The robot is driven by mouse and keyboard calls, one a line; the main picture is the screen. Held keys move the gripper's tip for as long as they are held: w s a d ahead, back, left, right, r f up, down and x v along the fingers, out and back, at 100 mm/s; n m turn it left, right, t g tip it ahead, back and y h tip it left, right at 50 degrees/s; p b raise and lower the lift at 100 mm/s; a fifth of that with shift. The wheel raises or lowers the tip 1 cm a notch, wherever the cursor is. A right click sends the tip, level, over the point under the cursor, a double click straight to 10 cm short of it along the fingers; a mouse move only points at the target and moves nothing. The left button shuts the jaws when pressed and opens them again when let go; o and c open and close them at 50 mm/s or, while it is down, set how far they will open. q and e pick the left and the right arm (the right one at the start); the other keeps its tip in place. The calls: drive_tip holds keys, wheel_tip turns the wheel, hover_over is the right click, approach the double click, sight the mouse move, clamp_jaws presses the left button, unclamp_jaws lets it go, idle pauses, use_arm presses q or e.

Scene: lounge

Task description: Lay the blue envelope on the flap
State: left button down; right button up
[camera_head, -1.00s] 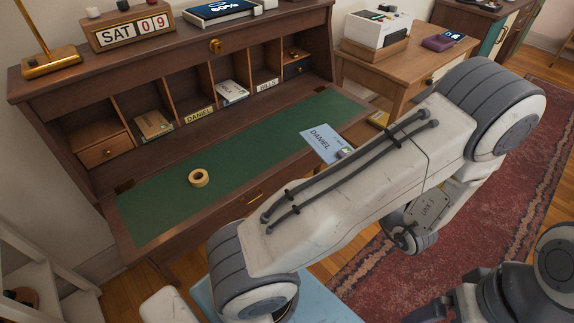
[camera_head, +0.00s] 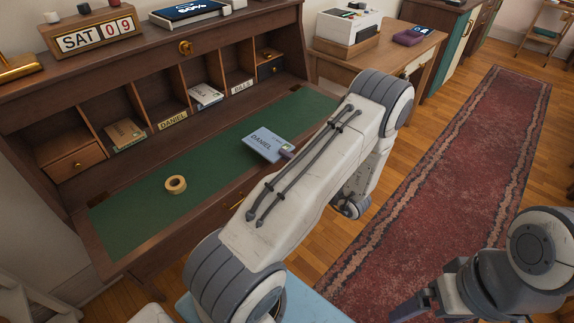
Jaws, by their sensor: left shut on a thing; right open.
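The blue envelope (camera_head: 264,143), lettered DANIEL, shows over the front right part of the flap. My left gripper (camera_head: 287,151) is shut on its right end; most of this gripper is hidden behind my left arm. The envelope looks raised and slightly tilted, but its exact height above the flap is unclear. The open desk flap (camera_head: 135,212) has a green lining and a wooden rim. My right gripper (camera_head: 416,305) is open and empty at the bottom right, away from the desk.
A tape roll (camera_head: 175,184) lies on the flap's left half. The green area between tape and envelope is clear.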

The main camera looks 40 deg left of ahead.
use_arm(q)
drive_tip(key=shift+f, duration=1.65)
drive_tip(key=shift+f, duration=0.15)
drive_tip(key=c, duration=1)
unclamp_jaws()
